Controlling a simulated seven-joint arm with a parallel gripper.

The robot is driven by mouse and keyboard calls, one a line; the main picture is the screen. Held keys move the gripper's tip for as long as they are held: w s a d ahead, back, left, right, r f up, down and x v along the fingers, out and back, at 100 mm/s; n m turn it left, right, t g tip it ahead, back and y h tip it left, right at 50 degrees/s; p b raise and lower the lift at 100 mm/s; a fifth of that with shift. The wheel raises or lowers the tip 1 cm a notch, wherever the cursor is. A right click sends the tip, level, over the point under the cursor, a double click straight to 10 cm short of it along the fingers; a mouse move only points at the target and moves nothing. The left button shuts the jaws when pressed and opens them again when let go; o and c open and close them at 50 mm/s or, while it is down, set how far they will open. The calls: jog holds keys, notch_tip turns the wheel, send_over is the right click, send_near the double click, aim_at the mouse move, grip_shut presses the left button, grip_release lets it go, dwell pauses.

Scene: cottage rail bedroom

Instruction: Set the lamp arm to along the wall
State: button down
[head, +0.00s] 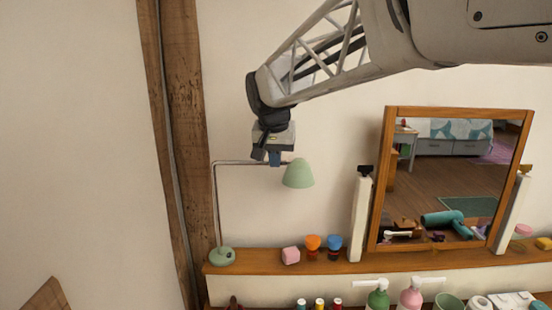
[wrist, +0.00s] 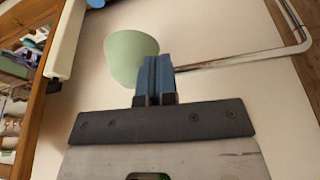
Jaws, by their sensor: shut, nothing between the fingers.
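The lamp has a green round base (head: 222,256) on the left end of the wooden shelf, a thin upright post and a horizontal lamp arm (head: 235,162). The arm runs to the right, to a pale green shade (head: 298,174). My gripper (head: 274,160) is just left of the shade, at the lamp arm's height, and hides part of the arm. In the wrist view its blue fingers (wrist: 154,72) are together and empty, overlapping the shade (wrist: 128,55) and the end of the lamp arm (wrist: 235,58). I cannot tell whether they touch it.
A framed mirror (head: 452,180) stands to the right between white posts. A timber beam (head: 187,130) is left of the lamp. Bottles stand below.

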jog(key=v, duration=0.9)
jog(key=shift+d+r, duration=0.15)
jog(key=shift+r, duration=0.1)
jog(key=shift+s, duration=0.1)
jog(key=s+d+f, duration=0.6)
jog(key=s+f, duration=0.2)
jog(key=s, duration=0.2)
jog(key=s+d+f+n, duration=0.1)
jog(key=s+d+f, duration=0.5)
jog(key=s, duration=0.5)
jog(key=s+d+f, duration=0.6)
jog(key=s+f, duration=0.4)
jog(key=s, duration=0.1)
jog(key=shift+d+f+g, duration=0.3)
jog(key=shift+d+g, duration=0.1)
